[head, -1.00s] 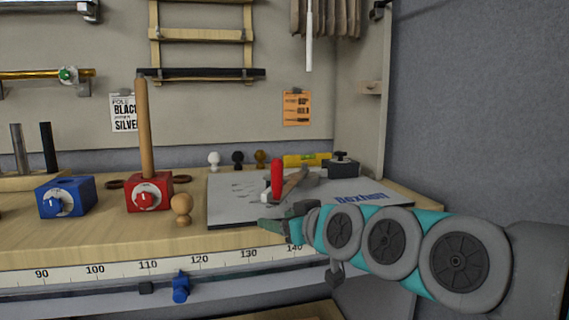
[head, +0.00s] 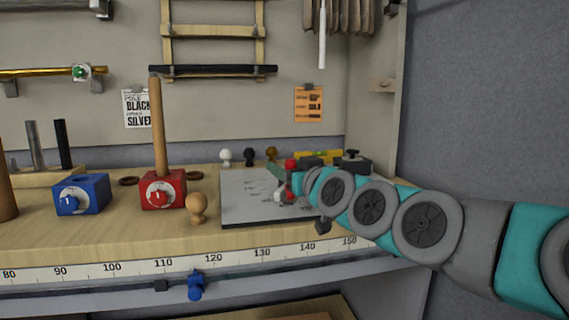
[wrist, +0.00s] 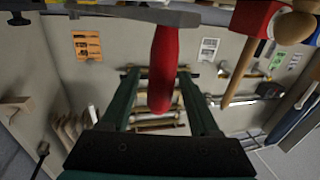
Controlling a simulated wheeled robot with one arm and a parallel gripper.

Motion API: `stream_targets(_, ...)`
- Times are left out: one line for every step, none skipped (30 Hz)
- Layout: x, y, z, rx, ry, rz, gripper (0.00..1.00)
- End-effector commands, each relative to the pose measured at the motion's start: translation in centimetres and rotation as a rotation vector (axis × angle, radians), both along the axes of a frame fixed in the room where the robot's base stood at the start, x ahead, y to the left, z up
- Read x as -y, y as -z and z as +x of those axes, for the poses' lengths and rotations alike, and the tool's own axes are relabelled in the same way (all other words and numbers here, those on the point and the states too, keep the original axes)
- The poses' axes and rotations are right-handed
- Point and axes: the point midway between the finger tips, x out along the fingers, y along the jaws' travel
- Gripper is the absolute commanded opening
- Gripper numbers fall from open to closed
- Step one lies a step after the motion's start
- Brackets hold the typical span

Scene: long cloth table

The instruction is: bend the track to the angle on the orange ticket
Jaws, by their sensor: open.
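The orange ticket (head: 308,104) hangs on the back wall; its small print is hard to read. It also shows in the wrist view (wrist: 87,46). A red handle (wrist: 162,65) rises from the grey board (head: 252,205) on the bench. My gripper (head: 286,180) is over the board. In the wrist view its two dark green fingers (wrist: 157,78) are apart, one on each side of the red handle, with gaps visible. A flat grey piece (wrist: 150,13) lies beyond the handle. My arm hides much of the tool on the board, and I cannot make out the track clearly.
A wooden knob (head: 197,207) stands near the board's left edge. A yellow level (head: 318,157) and a dark block (head: 352,162) are behind.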

Motion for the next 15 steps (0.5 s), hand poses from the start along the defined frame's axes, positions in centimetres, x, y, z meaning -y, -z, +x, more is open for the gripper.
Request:
stream_targets(-0.23,-0.06,0.37,0.000,0.000,0.000,0.62)
stream_targets(-0.31,-0.06,0.55,0.000,0.000,0.000,0.62)
stream_targets(-0.38,-0.05,0.75,0.000,0.001,0.001,0.62)
stream_targets(-0.43,-0.04,0.86,0.000,0.001,0.000,0.62)
stream_targets(-0.47,-0.03,0.95,0.000,0.001,0.001,0.62)
stream_targets(-0.51,-0.02,1.03,0.000,0.001,0.001,0.62)
stream_targets(-0.54,0.00,1.07,0.000,0.001,0.001,0.62)
stream_targets(-0.55,0.01,1.10,0.000,0.001,0.001,0.62)
stream_targets(-0.57,0.01,1.10,0.000,0.001,0.001,0.62)
stream_targets(-0.57,0.02,1.10,0.000,0.001,0.000,0.62)
stream_targets(-0.57,0.03,1.09,0.000,0.001,0.000,0.62)
stream_targets(-0.57,0.03,1.08,-0.001,0.001,0.000,0.62)
stream_targets(-0.56,0.02,1.09,0.000,0.001,0.000,0.62)
stream_targets(-0.57,0.04,1.08,-0.001,0.001,0.000,0.62)
stream_targets(-0.56,0.03,1.07,-0.001,0.001,0.000,0.58)
